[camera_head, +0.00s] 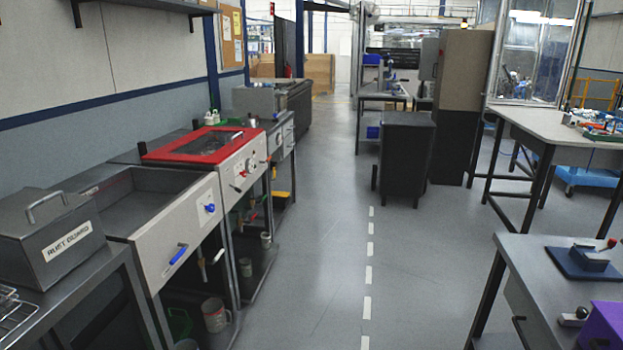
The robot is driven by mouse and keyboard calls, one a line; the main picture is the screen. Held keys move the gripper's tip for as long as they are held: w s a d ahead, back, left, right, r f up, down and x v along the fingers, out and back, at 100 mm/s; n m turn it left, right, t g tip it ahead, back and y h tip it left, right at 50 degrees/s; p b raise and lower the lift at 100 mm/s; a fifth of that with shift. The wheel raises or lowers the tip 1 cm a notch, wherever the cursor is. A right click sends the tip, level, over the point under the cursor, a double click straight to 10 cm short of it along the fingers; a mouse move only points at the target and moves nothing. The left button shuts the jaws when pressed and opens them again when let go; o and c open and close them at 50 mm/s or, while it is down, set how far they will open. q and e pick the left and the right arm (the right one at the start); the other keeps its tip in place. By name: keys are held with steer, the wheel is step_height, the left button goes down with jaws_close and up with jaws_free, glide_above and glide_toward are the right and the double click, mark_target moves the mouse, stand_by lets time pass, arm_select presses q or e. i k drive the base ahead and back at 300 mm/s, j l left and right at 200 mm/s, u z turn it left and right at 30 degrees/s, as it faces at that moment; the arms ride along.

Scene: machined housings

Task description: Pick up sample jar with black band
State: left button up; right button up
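I cannot make out a sample jar with a black band in this view. Small whitish containers (211,117) stand behind the red-topped machine (190,147); they are too small to tell any band. A whitish cup-like container (215,315) sits low under the left benches, with smaller pale containers (245,267) further along. Neither of my grippers is in view.
A grey box labelled "RUST GUARD" (70,240) and an open metal basin (133,195) line the left. A grey table (525,262) with a purple block (605,325) is at right. The central floor (330,240) is clear; a dark cabinet (406,160) stands beyond.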

mark_target(245, 265)
steer(key=i+z, duration=0.1)
steer(key=i, duration=2.25)
steer(key=i+l+u, duration=0.1)
steer(key=i+u, duration=0.35)
steer(key=i+l+u, duration=0.45)
steer(key=i, duration=0.2)
steer(key=i+l+u, duration=0.9)
steer(key=l, duration=0.15)
steer(key=i+l+u, duration=0.25)
steer(key=l+u, duration=0.2)
steer(key=l, duration=0.3)
